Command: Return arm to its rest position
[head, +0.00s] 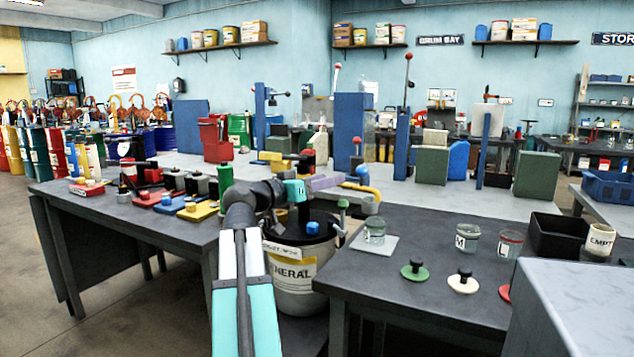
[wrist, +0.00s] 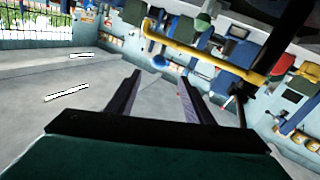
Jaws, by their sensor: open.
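My arm reaches up from the bottom middle of the head view and bends right near the top of its reach. My gripper (head: 325,182) points right there, above the white bucket labelled GENERAL (head: 291,275). In the wrist view my gripper (wrist: 160,78) shows two dark fingers spread apart, with nothing between them. The wrist view is tilted and shows the room beyond the fingers. I cannot tell how far a yellow pipe (wrist: 190,52) in that view is from the fingers.
On the right table stand a glass jar (head: 375,230) on a white pad, jars marked M (head: 467,238) and L (head: 510,244), a green lid (head: 414,271), a cream lid (head: 463,284), a black bin (head: 558,238) and an EMPTY cup (head: 599,241). Coloured blocks crowd the left table (head: 150,222).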

